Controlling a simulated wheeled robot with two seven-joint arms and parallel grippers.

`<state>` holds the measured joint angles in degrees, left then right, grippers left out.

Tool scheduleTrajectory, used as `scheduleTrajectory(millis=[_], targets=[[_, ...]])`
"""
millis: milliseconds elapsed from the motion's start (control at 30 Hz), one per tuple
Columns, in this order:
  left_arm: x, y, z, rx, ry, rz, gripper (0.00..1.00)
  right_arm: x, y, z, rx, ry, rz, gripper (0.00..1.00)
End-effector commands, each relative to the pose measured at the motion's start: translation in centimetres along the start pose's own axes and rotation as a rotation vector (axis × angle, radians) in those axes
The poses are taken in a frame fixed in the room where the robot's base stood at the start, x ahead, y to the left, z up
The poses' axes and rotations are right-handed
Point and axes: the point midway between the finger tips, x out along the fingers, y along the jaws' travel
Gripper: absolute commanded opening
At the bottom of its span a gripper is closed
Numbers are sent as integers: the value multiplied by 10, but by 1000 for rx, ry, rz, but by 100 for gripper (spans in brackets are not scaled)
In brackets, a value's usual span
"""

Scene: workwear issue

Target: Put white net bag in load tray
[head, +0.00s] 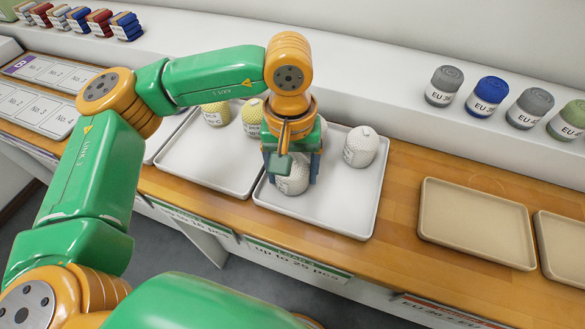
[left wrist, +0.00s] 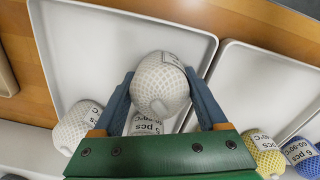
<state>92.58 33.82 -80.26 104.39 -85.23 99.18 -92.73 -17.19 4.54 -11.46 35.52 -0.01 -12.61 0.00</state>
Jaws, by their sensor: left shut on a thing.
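My left gripper (head: 291,172) is shut on a white net bag (head: 292,183), which also shows between the two fingers in the left wrist view (left wrist: 160,82). The bag is over the front left part of a white tray (head: 340,214); I cannot tell whether it touches the tray floor. A second white net bag (head: 360,147) stands at the back right of this tray. In the left wrist view another white bag (left wrist: 146,126) shows partly behind the held one. My right gripper is not in view.
A blue bag (left wrist: 303,152) shows in the left wrist view. Empty beige trays (head: 475,222) lie to the right. Rolled garments (head: 487,96) stand on the raised back ledge.

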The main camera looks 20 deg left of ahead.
Motion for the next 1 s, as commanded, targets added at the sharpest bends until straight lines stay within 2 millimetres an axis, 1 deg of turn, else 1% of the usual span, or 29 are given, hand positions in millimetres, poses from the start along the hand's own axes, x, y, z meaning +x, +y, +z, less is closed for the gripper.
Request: scheduleTrajectory(millis=[33, 67, 100, 300, 400, 433, 467, 700, 800, 900, 1000], targets=[[2, 0, 0, 0, 0, 0, 81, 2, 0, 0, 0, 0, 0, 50], [1, 0, 0, 0, 0, 0, 89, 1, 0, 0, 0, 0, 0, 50], [1, 0, 0, 0, 0, 0, 100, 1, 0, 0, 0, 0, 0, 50], [0, 0, 0, 0, 0, 0, 100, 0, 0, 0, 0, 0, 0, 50], [-8, 0, 0, -1, 1, 1, 100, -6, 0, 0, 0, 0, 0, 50], [-12, 1, -1, -1, 3, 1, 100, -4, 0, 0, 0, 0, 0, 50], [-18, 1, -1, -2, 4, 3, 100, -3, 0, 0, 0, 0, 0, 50], [-87, 1, 0, 0, 3, 2, 100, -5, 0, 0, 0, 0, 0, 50], [-109, 1, 0, -1, 2, 2, 100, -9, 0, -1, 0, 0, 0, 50], [-120, 0, 0, 0, 1, 0, 100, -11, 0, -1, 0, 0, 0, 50], [-124, 0, 0, 2, 0, 0, 100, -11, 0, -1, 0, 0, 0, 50]])
